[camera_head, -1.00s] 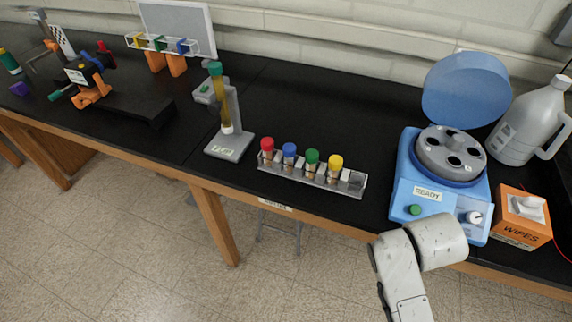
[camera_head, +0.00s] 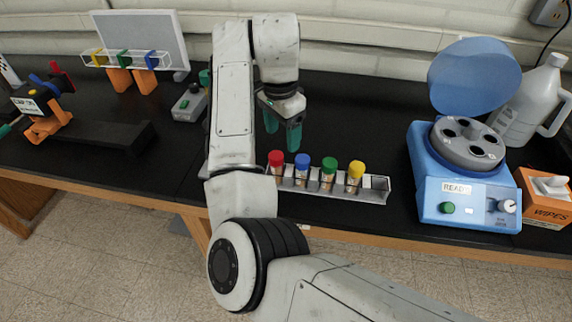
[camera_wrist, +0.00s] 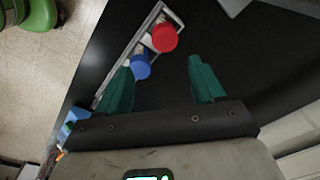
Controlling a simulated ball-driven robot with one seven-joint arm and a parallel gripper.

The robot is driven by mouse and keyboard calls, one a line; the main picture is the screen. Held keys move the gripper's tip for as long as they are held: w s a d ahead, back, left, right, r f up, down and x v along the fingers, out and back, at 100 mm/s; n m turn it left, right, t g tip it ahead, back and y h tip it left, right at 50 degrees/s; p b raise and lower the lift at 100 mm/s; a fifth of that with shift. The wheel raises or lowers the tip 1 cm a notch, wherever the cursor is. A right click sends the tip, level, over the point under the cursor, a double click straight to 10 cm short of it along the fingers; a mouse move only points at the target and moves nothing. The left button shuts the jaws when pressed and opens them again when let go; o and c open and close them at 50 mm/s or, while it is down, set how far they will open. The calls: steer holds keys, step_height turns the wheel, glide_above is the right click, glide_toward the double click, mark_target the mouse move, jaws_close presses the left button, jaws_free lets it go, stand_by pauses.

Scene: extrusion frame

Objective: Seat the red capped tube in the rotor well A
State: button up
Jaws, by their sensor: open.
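The red capped tube (camera_head: 276,158) stands upright at the left end of the rack (camera_head: 374,190). In the wrist view its red cap (camera_wrist: 164,38) lies ahead of the fingertips, between their lines. My gripper (camera_head: 283,132) is open and empty, above and just behind the rack near the red and blue caps. Its green fingers (camera_wrist: 165,75) stand apart in the wrist view, with the blue cap (camera_wrist: 140,66) by the left finger. The rotor (camera_head: 467,144) sits in the blue centrifuge (camera_head: 430,200) with its lid raised and its wells exposed. I cannot read the well letters.
Blue, green (camera_head: 329,168) and yellow (camera_head: 355,170) capped tubes share the rack. A wipes box (camera_head: 545,205) and a grey jug (camera_head: 530,105) flank the centrifuge. The bench between rack and centrifuge is clear.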

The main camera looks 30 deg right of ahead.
mark_target(275, 155)
steer(key=shift+w+a+r+y, duration=0.3)
steer(key=shift+w+a+r, duration=0.35)
steer(key=shift+a, duration=0.15)
step_height(275, 155, down, 5)
steer(key=shift+f+b, duration=0.15)
steer(key=shift+b, duration=0.3)
steer(key=shift+s+f+p, duration=0.15)
steer(key=shift+f+p, duration=0.25)
steer(key=shift+f, duration=0.95)
steer(key=shift+s+f+p, duration=0.1)
steer(key=shift+f+p, duration=0.3)
steer(key=shift+f, duration=0.95)
steer(key=shift+c, duration=0.3)
steer(key=c, duration=1)
steer(key=shift+c, duration=0.2)
steer(key=shift+r, duration=0.2)
